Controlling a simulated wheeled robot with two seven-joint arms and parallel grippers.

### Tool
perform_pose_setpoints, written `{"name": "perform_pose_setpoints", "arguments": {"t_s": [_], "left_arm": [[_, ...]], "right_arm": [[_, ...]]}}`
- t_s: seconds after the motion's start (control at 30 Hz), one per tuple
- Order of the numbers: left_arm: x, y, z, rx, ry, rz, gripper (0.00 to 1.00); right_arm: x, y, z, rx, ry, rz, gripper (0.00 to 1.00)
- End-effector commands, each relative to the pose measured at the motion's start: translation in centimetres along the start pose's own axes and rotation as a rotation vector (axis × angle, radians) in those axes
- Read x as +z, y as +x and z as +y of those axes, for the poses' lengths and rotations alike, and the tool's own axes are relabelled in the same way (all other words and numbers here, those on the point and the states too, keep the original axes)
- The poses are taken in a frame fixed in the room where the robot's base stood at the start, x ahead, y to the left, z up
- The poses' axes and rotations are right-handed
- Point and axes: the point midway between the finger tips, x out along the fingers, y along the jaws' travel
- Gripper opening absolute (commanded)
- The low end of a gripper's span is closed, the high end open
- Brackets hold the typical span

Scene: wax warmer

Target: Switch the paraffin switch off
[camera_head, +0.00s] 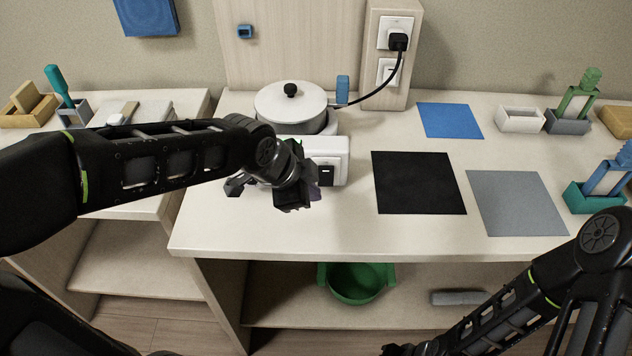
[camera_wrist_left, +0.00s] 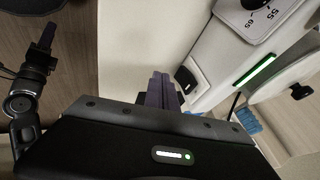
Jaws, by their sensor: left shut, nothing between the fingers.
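The white wax warmer (camera_head: 338,150) stands on the counter with a lidded white pot (camera_head: 290,103) on it. A black paraffin switch (camera_head: 326,176) sits on its front face. In the left wrist view the switch (camera_wrist_left: 186,80) is near the fingertips, beside a lit green strip (camera_wrist_left: 255,71) and a numbered dial (camera_wrist_left: 254,14). My left gripper (camera_head: 314,193) is shut and empty, just in front of the warmer; its purple-grey fingers (camera_wrist_left: 160,88) point towards the front. I cannot tell if they touch it. My right gripper (camera_head: 396,349) is at the bottom edge, mostly cut off.
A black mat (camera_head: 418,183), a grey mat (camera_head: 515,203) and a blue mat (camera_head: 449,120) lie right of the warmer. A black plug (camera_head: 398,41) and cord rise to the wall socket. A green bowl (camera_head: 356,283) sits on the shelf below.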

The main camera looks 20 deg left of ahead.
Motion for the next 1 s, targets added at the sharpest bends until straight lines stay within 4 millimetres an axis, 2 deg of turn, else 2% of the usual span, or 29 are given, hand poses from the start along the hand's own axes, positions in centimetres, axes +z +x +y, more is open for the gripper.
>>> {"name": "perform_pose_setpoints", "arguments": {"t_s": [0.1, 0.3, 0.47, 0.8, 1.0], "left_arm": [[0.0, 2.5, 0.2, 0.006, 0.000, -0.001, 0.00], [0.3, 4.2, -2.3, 0.001, -0.002, 0.000, 0.00], [0.4, 4.8, -3.0, 0.000, 0.000, 0.000, 0.00], [0.5, 5.0, -3.0, -0.001, 0.000, 0.000, 0.00], [0.8, 5.8, -2.9, -0.039, 0.015, 0.006, 0.00]], "right_arm": [[0.0, -0.1, 0.0, 0.000, 0.000, 0.000, 0.36], [0.1, -1.0, -0.3, 0.003, 0.002, -0.003, 0.36], [0.1, -1.1, -0.3, 0.004, 0.003, -0.004, 0.36], [0.2, -1.0, -0.3, 0.004, 0.003, -0.004, 0.36], [0.1, 1.1, 0.5, 0.002, 0.002, -0.002, 0.36]]}}
